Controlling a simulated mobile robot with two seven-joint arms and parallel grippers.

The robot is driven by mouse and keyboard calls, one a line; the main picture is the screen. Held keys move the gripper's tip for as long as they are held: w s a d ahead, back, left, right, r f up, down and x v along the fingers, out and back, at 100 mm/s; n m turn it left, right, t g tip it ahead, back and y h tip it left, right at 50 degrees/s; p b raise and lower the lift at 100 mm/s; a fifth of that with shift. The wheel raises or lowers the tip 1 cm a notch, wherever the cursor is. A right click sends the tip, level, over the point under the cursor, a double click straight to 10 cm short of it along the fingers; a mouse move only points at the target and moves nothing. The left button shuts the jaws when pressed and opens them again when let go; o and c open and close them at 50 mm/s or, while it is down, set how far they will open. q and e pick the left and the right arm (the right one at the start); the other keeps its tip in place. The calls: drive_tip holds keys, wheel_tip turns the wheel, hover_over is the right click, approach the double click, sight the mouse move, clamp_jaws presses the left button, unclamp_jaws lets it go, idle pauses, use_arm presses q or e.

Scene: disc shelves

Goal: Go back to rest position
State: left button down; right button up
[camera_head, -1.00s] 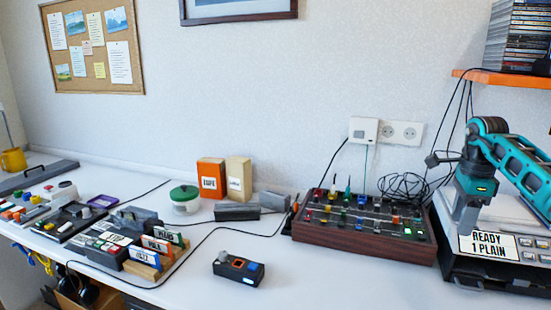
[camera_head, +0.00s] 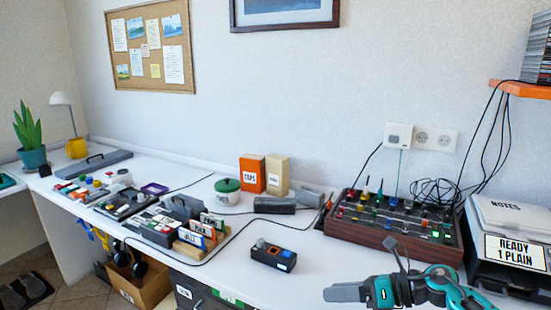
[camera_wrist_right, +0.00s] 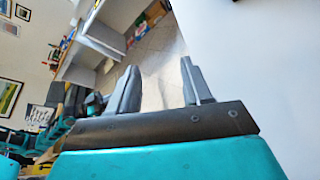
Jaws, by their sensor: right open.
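My right gripper (camera_head: 345,292) is at the bottom of the head view, in front of the desk's front part and pointing left. In the right wrist view my right gripper (camera_wrist_right: 160,90) shows two grey fingers spread apart with nothing between them. Floor and shelving show beyond the fingers, and a white surface fills the right side. My left gripper is not clearly seen in the head view.
The white desk (camera_head: 330,262) carries a mixer (camera_head: 390,236) at right, a small dark button box (camera_head: 272,257) and a device with a "READY 1 PLAIN" sign (camera_head: 514,251). An orange shelf (camera_head: 525,90) hangs at upper right. A cardboard box (camera_head: 150,290) stands below the desk.

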drive_tip(key=s+a+r+m+t+y, duration=0.1)
drive_tip(key=s+a+m+t+y, duration=0.15)
drive_tip(key=a+m+t, duration=0.4)
use_arm(q)
drive_tip(key=p, duration=0.1)
drive_tip(key=s+a+r+p, duration=0.1)
drive_tip(key=p, duration=0.1)
drive_tip(key=shift+s+a+r+y, duration=0.1)
drive_tip(key=shift+a+r+y, duration=0.05)
drive_tip(key=shift+r+y, duration=0.15)
use_arm(e)
drive_tip(key=s+d+f+m+h, duration=0.3)
drive_tip(key=s+m, duration=0.3)
drive_tip(key=m, duration=0.5)
drive_tip(key=s+d+f+m+h, duration=0.3)
drive_tip(key=s+f+m+h, duration=0.2)
drive_tip(key=m, duration=0.6)
drive_tip(key=s+d+f+m+h, duration=0.3)
drive_tip(key=s+f+m+h, duration=0.2)
drive_tip(key=s+m, duration=0.4)
drive_tip(key=m, duration=0.2)
drive_tip(key=shift+d+m+h, duration=0.25)
drive_tip(key=shift+m+h, duration=0.1)
drive_tip(key=shift+f+g, duration=0.1)
drive_tip(key=shift+g, duration=0.15)
use_arm(q)
drive_tip(key=shift+r, duration=0.1)
